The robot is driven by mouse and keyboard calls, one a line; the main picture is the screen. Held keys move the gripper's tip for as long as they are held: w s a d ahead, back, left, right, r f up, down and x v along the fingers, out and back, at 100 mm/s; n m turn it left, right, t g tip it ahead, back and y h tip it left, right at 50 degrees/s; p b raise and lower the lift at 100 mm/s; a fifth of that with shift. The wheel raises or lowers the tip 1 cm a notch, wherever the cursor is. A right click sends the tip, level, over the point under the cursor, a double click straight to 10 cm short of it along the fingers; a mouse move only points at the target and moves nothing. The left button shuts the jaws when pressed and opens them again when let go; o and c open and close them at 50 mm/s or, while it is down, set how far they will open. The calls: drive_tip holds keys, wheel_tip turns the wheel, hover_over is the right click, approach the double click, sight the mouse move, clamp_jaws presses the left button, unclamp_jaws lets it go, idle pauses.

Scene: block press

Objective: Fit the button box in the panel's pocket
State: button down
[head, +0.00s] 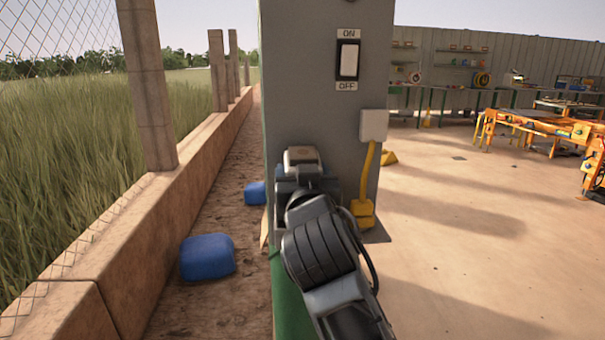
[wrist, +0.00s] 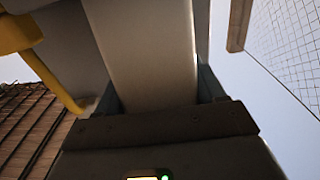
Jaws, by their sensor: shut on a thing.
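The tall grey panel (head: 310,75) stands ahead in the head view. My gripper (head: 305,175) is low in front of its face. It is shut on a pale grey block, which I take to be the button box (head: 300,155); its top shows just above the jaws. In the wrist view the pale box (wrist: 150,55) fills the space between my two fingers (wrist: 157,92). The panel's pocket is not visible, and my gripper and arm cover the panel's lower part. I cannot tell whether the box touches the panel.
An ON/OFF switch (head: 348,60) is high on the panel. A white box (head: 373,125) with a yellow conduit (head: 367,175) is at its right edge. Blue containers (head: 207,257) lie left, beside a low wall (head: 150,215). Open floor (head: 470,240) lies right.

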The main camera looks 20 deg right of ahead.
drive_tip(key=shift+w+d+f+b, duration=0.15)
drive_tip(key=shift+f+b, duration=0.3)
drive_tip(key=shift+f, duration=1.05)
drive_tip(key=c, duration=0.5)
unclamp_jaws()
drive_tip(key=shift+o, duration=0.8)
drive_tip(key=shift+w, duration=0.15)
drive_tip(key=o, duration=0.3)
drive_tip(key=shift+r, duration=0.25)
drive_tip(key=shift+o, duration=0.2)
